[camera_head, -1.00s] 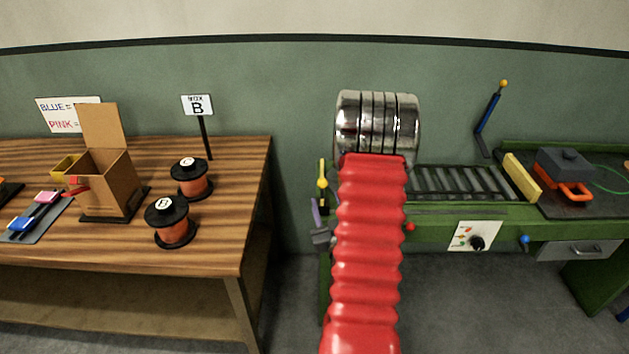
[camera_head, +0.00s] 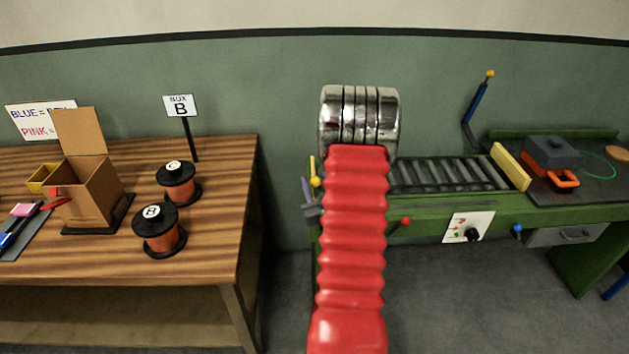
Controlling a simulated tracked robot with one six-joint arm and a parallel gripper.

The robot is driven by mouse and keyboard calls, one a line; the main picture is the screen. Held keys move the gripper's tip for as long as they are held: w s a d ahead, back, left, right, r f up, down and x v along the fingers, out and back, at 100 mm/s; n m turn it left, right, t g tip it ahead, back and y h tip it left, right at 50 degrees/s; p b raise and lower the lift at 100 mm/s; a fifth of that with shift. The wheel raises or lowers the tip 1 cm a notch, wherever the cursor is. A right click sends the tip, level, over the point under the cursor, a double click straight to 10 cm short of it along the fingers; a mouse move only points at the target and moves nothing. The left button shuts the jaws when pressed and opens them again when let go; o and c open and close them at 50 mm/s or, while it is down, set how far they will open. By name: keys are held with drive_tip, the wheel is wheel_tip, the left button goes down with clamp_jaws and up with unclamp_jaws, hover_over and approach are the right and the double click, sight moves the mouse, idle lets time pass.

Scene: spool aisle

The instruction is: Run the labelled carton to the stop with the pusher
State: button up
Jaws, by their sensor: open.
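My arm, with its red ribbed sleeve and chrome joint, stands before the left end of the roller conveyor (camera_head: 440,176). My gripper's fingers do not show. A yellow board (camera_head: 510,167) stands across the right end of the rollers and looks like the stop. The visible rollers are bare; my arm hides their left part. No pusher can be made out for certain; a yellow-knobbed rod (camera_head: 316,182) and a grey and purple piece (camera_head: 309,203) show at the conveyor's left end. An open brown carton (camera_head: 93,195) stands on the wooden table; no label is readable on it.
The wooden table (camera_head: 215,250) also bears two spools, marked C (camera_head: 176,184) and B (camera_head: 159,232), and a BOX B sign (camera_head: 181,106). A red-knobbed lever (camera_head: 405,221) and a dial panel (camera_head: 467,228) are on the conveyor's front. A grey-and-orange device (camera_head: 550,160) sits at right.

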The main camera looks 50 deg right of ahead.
drive_tip(key=shift+w+a, duration=0.1)
drive_tip(key=shift+a, duration=0.05)
clamp_jaws()
